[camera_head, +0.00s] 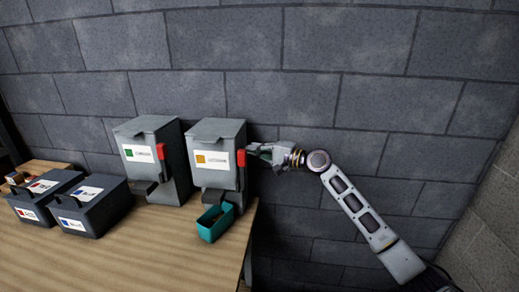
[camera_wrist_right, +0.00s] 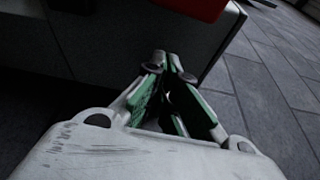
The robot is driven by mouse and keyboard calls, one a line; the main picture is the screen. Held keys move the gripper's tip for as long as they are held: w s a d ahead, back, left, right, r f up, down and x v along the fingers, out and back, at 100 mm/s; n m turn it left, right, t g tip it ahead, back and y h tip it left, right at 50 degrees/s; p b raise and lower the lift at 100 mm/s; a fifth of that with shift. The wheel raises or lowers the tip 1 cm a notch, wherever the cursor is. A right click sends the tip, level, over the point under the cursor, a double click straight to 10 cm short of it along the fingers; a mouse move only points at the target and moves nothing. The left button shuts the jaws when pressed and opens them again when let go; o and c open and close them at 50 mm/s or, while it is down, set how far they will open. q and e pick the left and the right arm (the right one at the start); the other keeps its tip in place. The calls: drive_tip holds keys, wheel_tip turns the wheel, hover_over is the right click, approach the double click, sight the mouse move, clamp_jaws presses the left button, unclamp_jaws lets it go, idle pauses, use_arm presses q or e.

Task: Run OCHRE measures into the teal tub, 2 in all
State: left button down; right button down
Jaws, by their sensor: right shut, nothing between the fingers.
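A grey dispenser (camera_head: 208,180) with an ochre square on its label stands at the table's right end. Its red lever (camera_head: 241,158) is on its right side. The teal tub (camera_head: 209,232) sits at the foot of this dispenser, under its outlet; I cannot tell what is inside. My right gripper (camera_head: 254,152) is shut and empty, close to the right of the lever; contact is unclear. In the right wrist view the fingertips (camera_wrist_right: 168,66) are together, below the red lever (camera_wrist_right: 196,6) and beside the dark dispenser wall (camera_wrist_right: 105,45). My left gripper is out of view.
A similar dispenser (camera_head: 152,184) with a green label square and red lever stands to the left. Two dark bins (camera_head: 97,215) with labels are further left on the wooden table (camera_head: 150,255). A block wall is close behind; right of the table is open floor.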

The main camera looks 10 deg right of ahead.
sight(243, 169)
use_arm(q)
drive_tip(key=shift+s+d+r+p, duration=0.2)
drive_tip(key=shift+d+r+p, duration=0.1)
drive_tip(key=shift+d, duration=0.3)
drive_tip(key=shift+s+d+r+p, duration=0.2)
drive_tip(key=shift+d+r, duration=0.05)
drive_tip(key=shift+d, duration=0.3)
use_arm(e)
drive_tip(key=shift+s+a+r, duration=0.1)
drive_tip(key=shift+s+a, duration=0.25)
drive_tip(key=shift+s, duration=0.5)
drive_tip(key=shift+s+a+r, duration=0.1)
drive_tip(key=shift+s+a, duration=0.2)
drive_tip(key=shift+s, duration=0.55)
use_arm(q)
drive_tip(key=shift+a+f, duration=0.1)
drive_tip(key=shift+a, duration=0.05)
